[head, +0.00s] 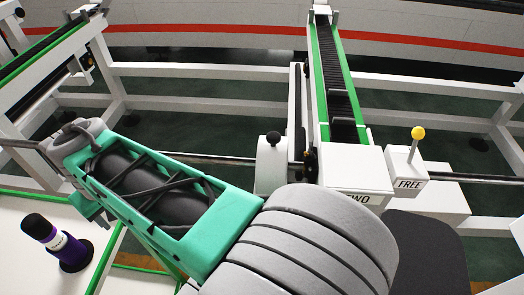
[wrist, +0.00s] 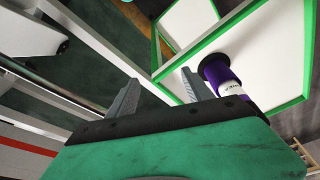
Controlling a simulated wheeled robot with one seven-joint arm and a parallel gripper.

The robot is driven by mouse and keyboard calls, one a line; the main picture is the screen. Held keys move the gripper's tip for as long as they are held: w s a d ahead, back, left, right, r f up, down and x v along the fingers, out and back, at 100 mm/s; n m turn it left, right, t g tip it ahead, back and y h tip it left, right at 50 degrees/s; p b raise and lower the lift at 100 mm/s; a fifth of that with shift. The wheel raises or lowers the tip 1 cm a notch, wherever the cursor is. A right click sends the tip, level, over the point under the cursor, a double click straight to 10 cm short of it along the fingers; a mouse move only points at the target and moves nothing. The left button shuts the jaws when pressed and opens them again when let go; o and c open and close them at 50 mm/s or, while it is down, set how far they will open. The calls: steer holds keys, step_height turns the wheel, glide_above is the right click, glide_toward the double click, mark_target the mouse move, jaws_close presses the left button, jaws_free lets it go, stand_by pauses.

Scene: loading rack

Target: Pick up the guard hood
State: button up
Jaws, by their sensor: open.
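A purple, upright, cylinder-like piece (head: 60,243) with a white label band, a black top and a wide black base stands on a white green-edged table at lower left in the head view. It also shows in the wrist view (wrist: 231,88), right of the fingers; its label is too small to read. It is the only loose item I see, and I cannot tell for sure that it is the guard hood. My gripper (wrist: 160,82) is open, with nothing between its fingers. It is apart from the purple piece.
The white table (head: 25,275) has green edging. A white-framed rack with a green-edged conveyor (head: 335,80) runs behind. A white block marked FREE (head: 409,183) with a yellow-knobbed lever (head: 417,134) stands at right. White rails cross the back.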

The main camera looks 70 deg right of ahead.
steer(key=s+d+r+m+g+p, duration=0.1)
steer(key=s+d+r+m, duration=0.15)
steer(key=d, duration=0.55)
steer(key=s+d+r+m+p, duration=0.1)
steer(key=d+r+m, duration=0.15)
steer(key=d, duration=0.45)
step_height(320, 180, up, 3)
steer(key=m+g+p, duration=0.2)
steer(key=m+p, duration=0.1)
steer(key=m, duration=0.7)
glide_above(274, 135)
steer(key=shift+w+d+r+y, duration=0.15)
steer(key=shift+w+r+y, duration=0.1)
steer(key=shift+y, duration=0.15)
steer(key=shift+s+f+m, duration=0.2)
steer(key=shift+s+m, duration=0.2)
steer(key=shift+s, duration=0.1)
steer(key=f, duration=0.2)
steer(key=f+p, duration=0.1)
steer(key=f, duration=0.3)
steer(key=shift+w+f, duration=0.2)
steer(key=shift+w, duration=0.1)
steer(key=shift+f, duration=0.55)
steer(key=shift+c, duration=0.3)
